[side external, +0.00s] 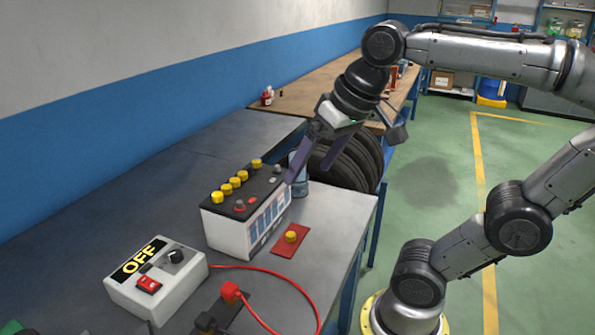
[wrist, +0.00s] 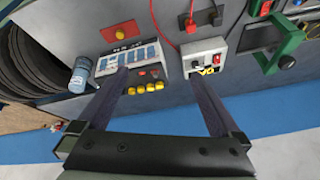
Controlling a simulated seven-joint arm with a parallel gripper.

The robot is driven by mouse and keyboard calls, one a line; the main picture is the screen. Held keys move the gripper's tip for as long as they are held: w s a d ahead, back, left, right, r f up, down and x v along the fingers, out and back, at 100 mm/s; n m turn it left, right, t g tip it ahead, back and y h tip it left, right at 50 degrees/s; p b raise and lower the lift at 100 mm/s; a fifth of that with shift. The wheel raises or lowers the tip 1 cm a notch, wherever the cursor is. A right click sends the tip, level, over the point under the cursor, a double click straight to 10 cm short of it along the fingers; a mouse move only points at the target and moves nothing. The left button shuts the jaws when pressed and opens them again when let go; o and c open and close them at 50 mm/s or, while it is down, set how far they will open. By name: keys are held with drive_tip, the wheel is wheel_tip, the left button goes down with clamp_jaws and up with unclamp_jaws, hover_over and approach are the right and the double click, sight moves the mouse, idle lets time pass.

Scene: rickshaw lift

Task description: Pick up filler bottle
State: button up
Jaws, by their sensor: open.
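The filler bottle appears to be the bluish bottle (side external: 301,184) standing beside the far end of the battery, partly hidden behind one finger of my gripper in the side view. In the wrist view the same bottle (wrist: 78,78) has a pale cap and sits left of the battery, outside the left finger. My gripper (side external: 344,160) is open and empty above the bench, its fingers spread. In the wrist view the gripper's fingertips (wrist: 158,76) lie on either side of the battery's yellow-capped top.
The battery (side external: 228,232) has yellow caps. A red pad (side external: 290,242) with a yellow cap lies beside it. A white OFF switch box (side external: 160,290) and red cable (side external: 285,279) are nearer. Stacked tyres (side external: 350,160) stand past the bench edge.

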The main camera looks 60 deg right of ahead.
drive_tip(key=w+d+r+m+g+h, duration=0.1)
drive_tip(key=w+d+r+m, duration=0.25)
drive_tip(key=w+d, duration=0.4)
drive_tip(key=w+d+r+m+g, duration=0.15)
drive_tip(key=w+d+m, duration=0.25)
drive_tip(key=w+d, duration=0.4)
drive_tip(key=w+d+f+m+g, duration=0.1)
drive_tip(key=d+f, duration=0.3)
drive_tip(key=d, duration=0.2)
drive_tip(key=w+d+f+m, duration=0.1)
drive_tip(key=d+f+m, duration=0.1)
drive_tip(key=d+f, duration=0.3)
drive_tip(key=w+d+f+m+g+y, duration=0.1)
drive_tip(key=d+f, duration=0.4)
drive_tip(key=d, duration=0.4)
drive_tip(key=shift+w+f+m+g, duration=0.15)
drive_tip(key=shift+f+m+g, duration=0.1)
drive_tip(key=shift+m+g, duration=0.1)
drive_tip(key=shift+d+f, duration=0.1)
drive_tip(key=shift+f, duration=0.25)
wheel_tip(320, 180, down, 7)
drive_tip(key=shift+f, duration=0.2)
drive_tip(key=shift+w+f, duration=0.15)
drive_tip(key=shift+f, duration=1.2)
drive_tip(key=shift+w+f, duration=0.1)
drive_tip(key=shift+f, duration=1.25)
